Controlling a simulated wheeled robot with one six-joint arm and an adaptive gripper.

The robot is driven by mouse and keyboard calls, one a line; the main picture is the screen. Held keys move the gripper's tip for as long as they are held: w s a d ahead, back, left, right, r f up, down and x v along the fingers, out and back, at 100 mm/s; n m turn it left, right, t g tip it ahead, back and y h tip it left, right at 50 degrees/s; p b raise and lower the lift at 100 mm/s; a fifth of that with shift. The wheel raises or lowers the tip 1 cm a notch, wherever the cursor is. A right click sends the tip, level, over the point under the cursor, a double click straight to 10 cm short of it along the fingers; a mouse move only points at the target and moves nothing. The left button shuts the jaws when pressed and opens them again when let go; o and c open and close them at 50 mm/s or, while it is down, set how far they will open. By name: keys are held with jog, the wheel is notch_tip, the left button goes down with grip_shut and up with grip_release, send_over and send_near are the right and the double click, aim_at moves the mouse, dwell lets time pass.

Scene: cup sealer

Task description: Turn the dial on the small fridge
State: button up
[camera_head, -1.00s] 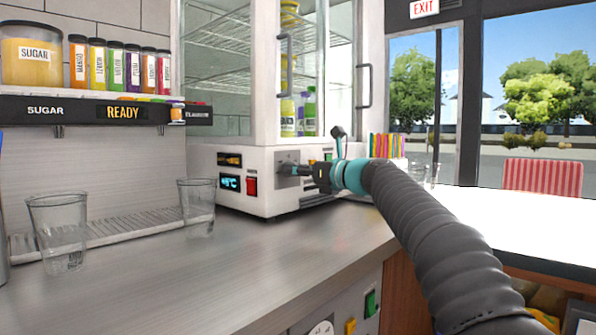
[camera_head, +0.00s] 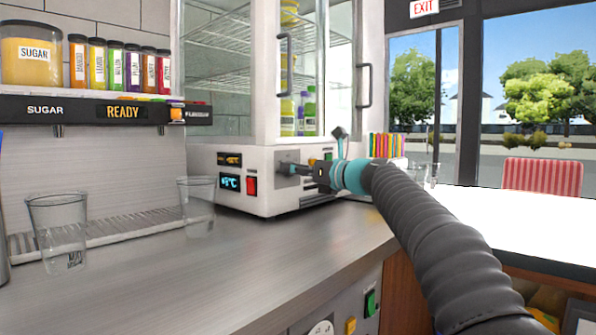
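The small fridge (camera_head: 232,205) is a white cabinet with glass doors, wire shelves and several bottles inside. Its base front has a small amber display, a lit blue display (camera_head: 230,183) and a red switch (camera_head: 252,186). A grey square plate, seemingly the dial's (camera_head: 284,168), sits right of the switch. My gripper (camera_head: 296,169) reaches in from the right, its fingertips at that plate. The dial itself is mostly hidden by the fingertips. The fingers look close together, but whether they grip the dial is too small to tell.
Two clear cups, one at the left (camera_head: 58,232) and one near the fridge (camera_head: 197,205), stand on the counter (camera_head: 240,265). A shelf of labelled jars (camera_head: 100,111) is above. Straws (camera_head: 387,145) stand behind my arm. The counter's middle is clear.

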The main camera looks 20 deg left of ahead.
jog(key=v, duration=1.2)
jog(key=shift+d, duration=0.1)
